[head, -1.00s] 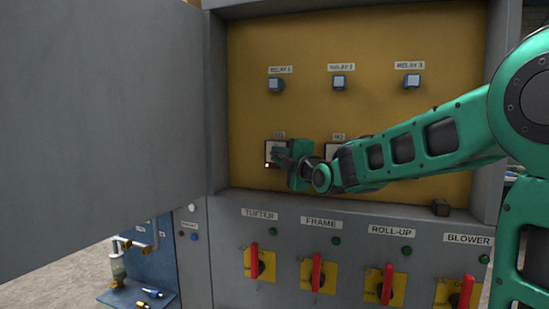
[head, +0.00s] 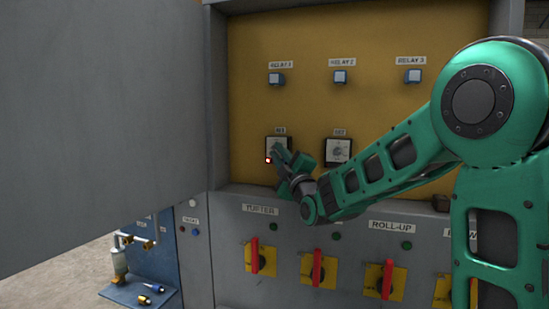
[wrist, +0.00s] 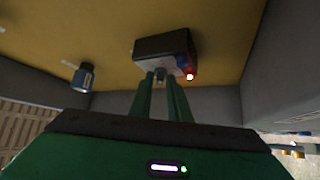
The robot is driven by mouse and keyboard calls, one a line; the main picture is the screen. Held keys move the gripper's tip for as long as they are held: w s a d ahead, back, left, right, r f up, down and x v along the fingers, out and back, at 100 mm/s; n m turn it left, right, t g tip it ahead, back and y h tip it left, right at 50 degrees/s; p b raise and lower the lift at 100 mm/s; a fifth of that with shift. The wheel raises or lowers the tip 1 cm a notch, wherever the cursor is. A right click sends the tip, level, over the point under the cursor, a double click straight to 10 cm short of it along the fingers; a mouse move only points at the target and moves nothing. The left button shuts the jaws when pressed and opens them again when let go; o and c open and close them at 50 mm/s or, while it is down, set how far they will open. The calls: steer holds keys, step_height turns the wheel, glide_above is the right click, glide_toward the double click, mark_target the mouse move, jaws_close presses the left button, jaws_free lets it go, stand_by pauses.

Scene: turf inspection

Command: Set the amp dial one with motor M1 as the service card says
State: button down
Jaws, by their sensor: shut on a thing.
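The left amp dial unit (head: 277,148) is a dark box with a pale face on the yellow back panel; its label is too small to read surely. My gripper (head: 282,155) is at its face, coming from the lower right, and covers part of it. In the wrist view the gripper (wrist: 161,78) is shut on the small grey knob of the dial unit (wrist: 163,47). A red lamp glows at the unit's corner. A second dial (head: 338,151) with a pale face and a knob sits to the right, now uncovered. The knob's setting cannot be read. No service card is readable.
Relay 1 (head: 276,79), relay 2 (head: 340,77) and relay 3 (head: 413,76) sit above the dials. Red-handled switches (head: 254,254) line the panel below. A large grey door (head: 100,110) stands open at left.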

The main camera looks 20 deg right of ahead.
steer(key=shift+f, duration=0.35)
steer(key=c, duration=1.8)
jaws_free()
steer(key=shift+w, duration=0.1)
steer(key=shift+c, duration=0.2)
steer(key=shift+r, duration=0.1)
steer(key=a+v, duration=0.1)
steer(key=v, duration=0.9)
steer(key=shift+s+d, duration=0.4)
steer(key=shift+d, duration=0.15)
